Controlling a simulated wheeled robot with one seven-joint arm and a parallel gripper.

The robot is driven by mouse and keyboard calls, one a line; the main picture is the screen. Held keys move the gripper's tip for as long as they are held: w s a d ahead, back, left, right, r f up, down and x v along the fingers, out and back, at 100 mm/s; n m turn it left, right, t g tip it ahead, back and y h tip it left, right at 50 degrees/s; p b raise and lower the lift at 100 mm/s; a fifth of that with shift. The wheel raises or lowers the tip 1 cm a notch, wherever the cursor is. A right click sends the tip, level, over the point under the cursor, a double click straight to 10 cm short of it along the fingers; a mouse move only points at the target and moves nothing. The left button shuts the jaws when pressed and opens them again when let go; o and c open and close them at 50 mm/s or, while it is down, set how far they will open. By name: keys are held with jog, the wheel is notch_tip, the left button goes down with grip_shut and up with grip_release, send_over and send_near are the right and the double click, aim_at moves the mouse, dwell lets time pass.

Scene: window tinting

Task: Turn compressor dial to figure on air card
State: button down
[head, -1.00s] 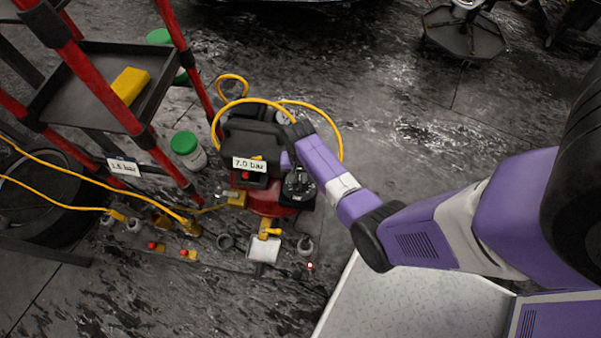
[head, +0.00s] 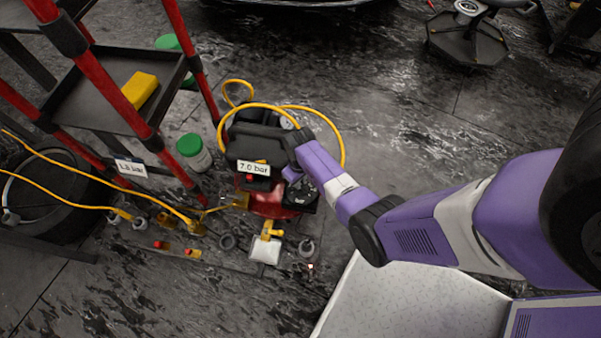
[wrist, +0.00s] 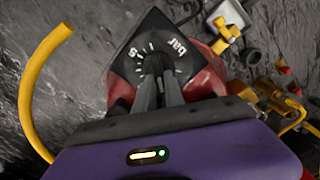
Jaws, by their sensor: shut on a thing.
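The red and black compressor (head: 272,205) stands on the floor in the head view, with a white label (head: 254,168) reading 7.0 bar. A white card (head: 129,168) by the red cart has small print that seems to read 1.8 bar. The dial's black face (wrist: 135,68) shows white ticks and "bar" in the wrist view. My gripper (wrist: 157,75) is shut on the dial's knob, its dark fingers hiding most of the knob and part of the scale. In the head view my wrist covers part of the dial plate (head: 303,197).
A yellow hose (head: 342,140) loops around the compressor. The red cart (head: 105,85) with black shelves stands at left, near a green-lidded jar (head: 194,150). Yellow fittings and small parts lie in front of the compressor. Floor behind my arm is largely clear.

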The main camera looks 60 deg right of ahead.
jog(key=shift+a+n, duration=0.1)
jog(key=shift+n, duration=0.4)
jog(key=c, duration=1.4)
grip_release()
jog(key=shift+c, duration=0.2)
jog(key=shift+r+p, duration=1.45)
jog(key=shift+r, duration=2.4)
jog(key=shift+s, duration=0.1)
